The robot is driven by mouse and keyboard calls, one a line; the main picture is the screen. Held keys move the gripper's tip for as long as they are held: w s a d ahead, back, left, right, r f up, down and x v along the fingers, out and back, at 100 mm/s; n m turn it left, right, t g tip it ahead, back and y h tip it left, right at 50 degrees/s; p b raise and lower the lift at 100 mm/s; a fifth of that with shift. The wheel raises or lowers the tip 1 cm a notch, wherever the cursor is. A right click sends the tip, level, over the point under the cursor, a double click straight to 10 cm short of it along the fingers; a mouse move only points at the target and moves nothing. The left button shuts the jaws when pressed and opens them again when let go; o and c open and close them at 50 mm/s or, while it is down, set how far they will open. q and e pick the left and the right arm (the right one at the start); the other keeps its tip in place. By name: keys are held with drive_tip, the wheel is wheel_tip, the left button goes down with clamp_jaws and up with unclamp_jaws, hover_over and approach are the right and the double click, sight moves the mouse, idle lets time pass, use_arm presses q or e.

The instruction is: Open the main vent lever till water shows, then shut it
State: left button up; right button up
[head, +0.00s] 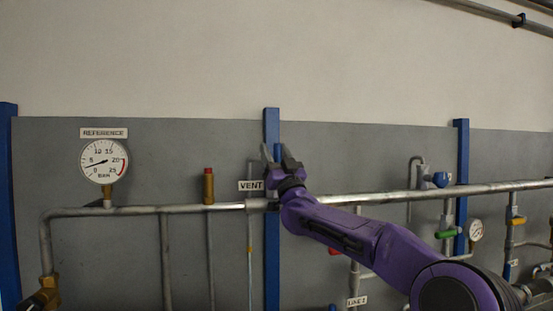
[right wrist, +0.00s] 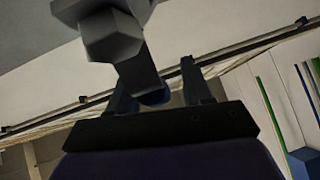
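My right gripper (head: 277,154) is raised at the wall piping, just right of the VENT label (head: 251,185). In the right wrist view its two fingers (right wrist: 158,85) stand apart. A grey hex fitting with a lever-like arm (right wrist: 132,62) comes down from the top, and its blue end (right wrist: 155,97) shows between the fingers. A gap shows between the blue end and the right finger; contact with the left finger is unclear. In the head view the gripper hides the lever. A thin vertical tube (head: 250,220) runs below the label; I see no water. My left gripper is out of view.
A horizontal pipe (head: 400,196) crosses below my right gripper. A REFERENCE gauge (head: 104,161) and a red-capped brass fitting (head: 209,187) stand to the left. A blue post (head: 271,125) is behind the gripper. Blue- and green-handled valves (head: 446,234) are at the right.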

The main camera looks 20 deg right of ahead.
drive_tip(key=b+v, duration=0.7)
drive_tip(key=v, duration=0.3)
drive_tip(key=shift+s+f, duration=0.15)
drive_tip(key=shift+s, duration=0.05)
idle(1.0)
